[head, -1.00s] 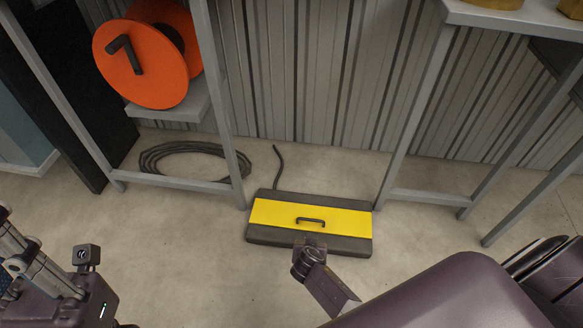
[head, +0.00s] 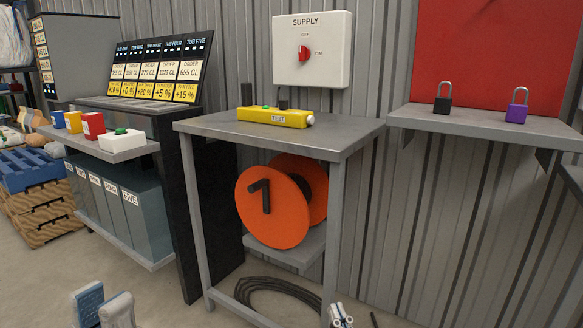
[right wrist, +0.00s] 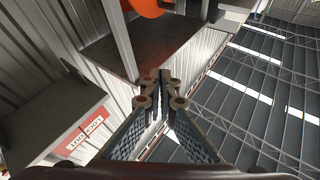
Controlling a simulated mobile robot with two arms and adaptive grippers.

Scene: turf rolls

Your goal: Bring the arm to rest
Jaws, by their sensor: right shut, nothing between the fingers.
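My left gripper (head: 103,309) shows at the bottom left of the head view. Its two fingertips stand a little apart with nothing seen between them, and the rest of it is cut off by the frame. My right gripper (head: 341,317) just reaches into the bottom edge of the head view, in front of the workbench. In the right wrist view its fingers (right wrist: 160,88) come together at the tips, shut and empty. Neither gripper touches anything that I can see.
A grey bench (head: 345,138) carries a yellow tester (head: 272,117). An orange reel (head: 268,210) sits below it and a coiled cable (head: 270,298) lies on the floor. A SUPPLY box (head: 311,48), a shelf with two padlocks (head: 480,122) and a left shelf with tubs (head: 118,200) stand around.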

